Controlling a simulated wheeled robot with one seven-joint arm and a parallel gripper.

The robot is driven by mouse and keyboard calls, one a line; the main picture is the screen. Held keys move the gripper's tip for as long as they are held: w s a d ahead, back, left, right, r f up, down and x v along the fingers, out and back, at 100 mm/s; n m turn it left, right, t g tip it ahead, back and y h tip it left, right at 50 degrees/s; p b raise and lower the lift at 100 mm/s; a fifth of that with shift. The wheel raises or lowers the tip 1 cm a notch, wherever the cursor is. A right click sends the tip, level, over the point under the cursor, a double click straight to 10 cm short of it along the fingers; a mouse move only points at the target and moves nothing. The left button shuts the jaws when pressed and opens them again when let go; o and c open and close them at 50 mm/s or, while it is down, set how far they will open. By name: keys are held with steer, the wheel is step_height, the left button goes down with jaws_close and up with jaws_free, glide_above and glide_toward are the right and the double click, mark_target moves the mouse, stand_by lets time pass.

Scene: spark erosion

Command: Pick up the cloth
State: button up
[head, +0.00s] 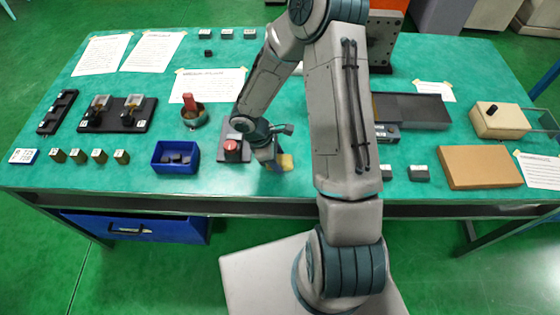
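A small yellow patch, which looks like the cloth (287,162), lies on the green table just right of the red button box. My gripper (275,168) points down at its left edge, low over the table. My wrist and forearm cover part of this spot. The fingers are small and partly hidden, so I cannot tell whether they are open, shut, or touching the cloth.
A red button on a dark base (231,150) stands close to the left of my gripper. A blue bin (176,157) with dark pieces is farther left. A cup with a red-handled tool (193,115) stands behind. A brown board (480,167) lies at the right.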

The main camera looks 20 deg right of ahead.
mark_target(285, 160)
steer(key=shift+r, duration=0.1)
steer(key=shift+r, duration=0.8)
step_height(285, 160, up, 3)
steer(key=shift+d+f+b, duration=0.1)
steer(key=shift+f+b, duration=0.1)
steer(key=shift+b, duration=0.1)
steer(key=s+d+r, duration=0.6)
steer(key=s+d, duration=0.2)
steer(key=shift+r, duration=0.3)
steer(key=shift+d, duration=0.1)
